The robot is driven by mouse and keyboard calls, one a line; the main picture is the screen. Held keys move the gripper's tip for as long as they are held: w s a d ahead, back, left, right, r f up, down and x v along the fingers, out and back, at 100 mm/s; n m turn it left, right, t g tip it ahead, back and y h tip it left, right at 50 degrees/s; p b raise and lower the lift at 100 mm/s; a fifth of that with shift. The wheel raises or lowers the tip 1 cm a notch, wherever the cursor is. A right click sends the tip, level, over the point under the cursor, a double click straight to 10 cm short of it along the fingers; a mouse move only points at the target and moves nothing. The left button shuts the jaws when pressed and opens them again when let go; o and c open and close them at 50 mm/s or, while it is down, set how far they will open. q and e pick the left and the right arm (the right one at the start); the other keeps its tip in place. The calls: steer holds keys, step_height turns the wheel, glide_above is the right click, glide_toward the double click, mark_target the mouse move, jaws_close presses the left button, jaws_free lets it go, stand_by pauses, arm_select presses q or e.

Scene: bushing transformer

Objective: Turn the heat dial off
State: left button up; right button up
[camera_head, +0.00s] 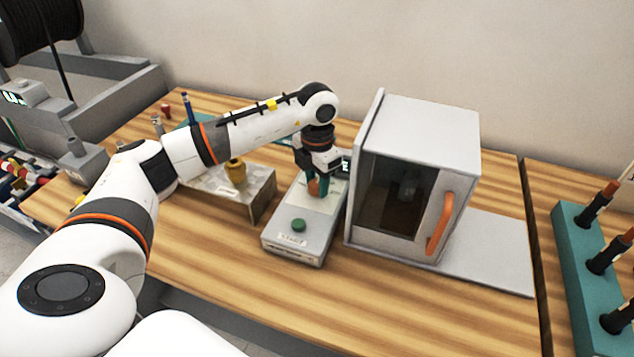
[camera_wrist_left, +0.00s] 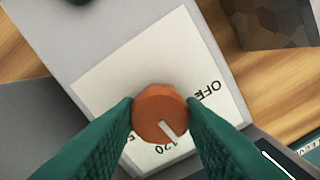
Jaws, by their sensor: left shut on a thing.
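The heat dial (camera_wrist_left: 159,112) is an orange round knob on a white label plate of the grey control box (camera_head: 297,243). In the left wrist view its white mark points down and slightly right, close to the "120" print. The "OFF" print (camera_wrist_left: 208,90) is to the right of the knob. My left gripper (camera_head: 318,188) has its green fingers shut on the dial, one on each side. In the head view the fingers partly hide the dial. My right gripper is not in view.
A white oven-like cabinet (camera_head: 425,130) with a glass door and orange handle stands just right of the box. A green button (camera_head: 299,225) is on the box's front. The front table strip is clear.

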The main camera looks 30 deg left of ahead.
arm_select(q)
steer(key=n, duration=0.6)
steer(key=shift+r+b, duration=0.1)
steer(key=shift+b, duration=0.25)
steer(key=n, duration=0.4)
steer(key=shift+w, duration=0.1)
steer(key=shift+a+r+n, duration=0.1)
steer(key=shift+n, duration=1.6)
steer(key=o, duration=0.9)
steer(key=shift+o, duration=0.4)
